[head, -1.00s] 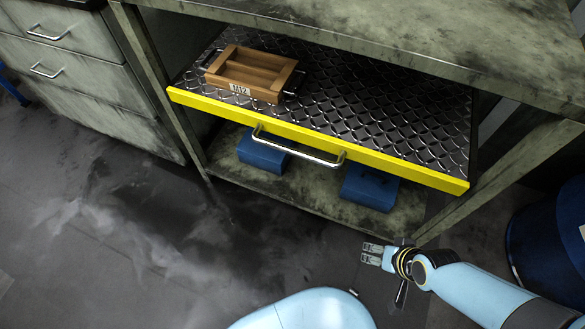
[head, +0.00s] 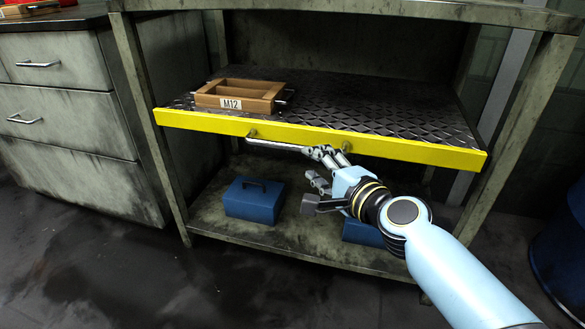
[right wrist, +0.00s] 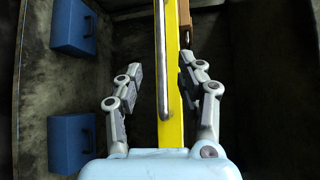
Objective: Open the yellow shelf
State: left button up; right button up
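The yellow shelf (head: 390,148) is a dark diamond-plate board with a yellow front edge, inside a grimy workbench. Its silver bar handle (head: 275,145) runs along the front edge. In the right wrist view the handle (right wrist: 162,75) and the yellow edge (right wrist: 172,132) run lengthwise between the fingers. My right gripper (head: 318,168) is at the right end of the handle. In the right wrist view my right gripper (right wrist: 158,90) is open, with gaps between both fingers and the handle. My left gripper is not in view.
A wooden tray labelled M12 (head: 231,104) sits on the shelf. A blue box (head: 254,201) stands on the lower board (head: 300,243), with a second (head: 361,232) partly behind my arm. Grey drawers (head: 60,108) stand left. A blue drum (head: 560,245) stands right.

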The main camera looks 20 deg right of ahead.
aim_at(292, 149)
jog(key=b+x, duration=0.1)
jog(key=x, duration=0.8)
jog(key=shift+w+b, duration=0.3)
jog(key=shift+b, duration=0.05)
jog(key=shift+w+a, duration=0.15)
jog(key=shift+w, duration=0.35)
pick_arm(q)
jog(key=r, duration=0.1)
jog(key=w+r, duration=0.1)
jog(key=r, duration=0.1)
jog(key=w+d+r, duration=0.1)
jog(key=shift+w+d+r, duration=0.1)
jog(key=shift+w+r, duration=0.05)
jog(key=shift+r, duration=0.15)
pick_arm(e)
jog(key=shift+c, duration=0.2)
grip_shut()
jog(key=shift+f, duration=0.1)
